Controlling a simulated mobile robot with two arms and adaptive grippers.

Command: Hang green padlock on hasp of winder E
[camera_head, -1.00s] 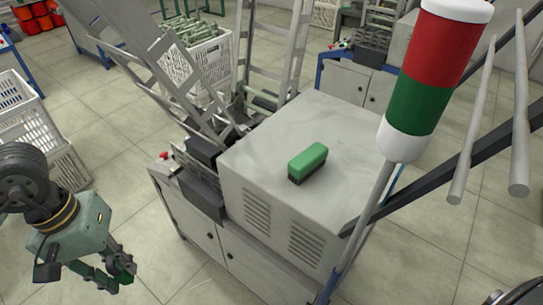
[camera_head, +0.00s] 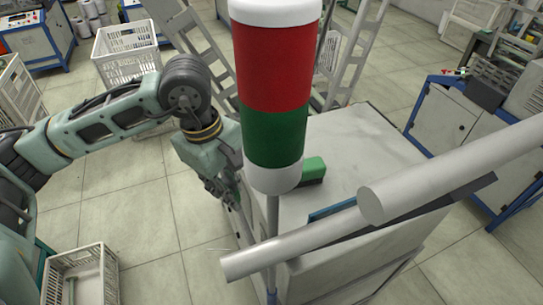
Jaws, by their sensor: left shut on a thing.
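My left gripper (camera_head: 226,194) points down at the left side of the nearest grey machine (camera_head: 350,145), just left of the signal lamp. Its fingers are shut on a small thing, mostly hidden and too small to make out. I cannot pick out the green padlock or a hasp. No letter shows on the machine, so I cannot tell whether it is winder E. My right gripper is out of view.
A red, green and white signal lamp (camera_head: 275,90) and thick grey bars (camera_head: 450,170) block much of the machine. A green block (camera_head: 313,167) lies on its top. White crates (camera_head: 127,55) stand at left. Another machine (camera_head: 440,120) stands at right.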

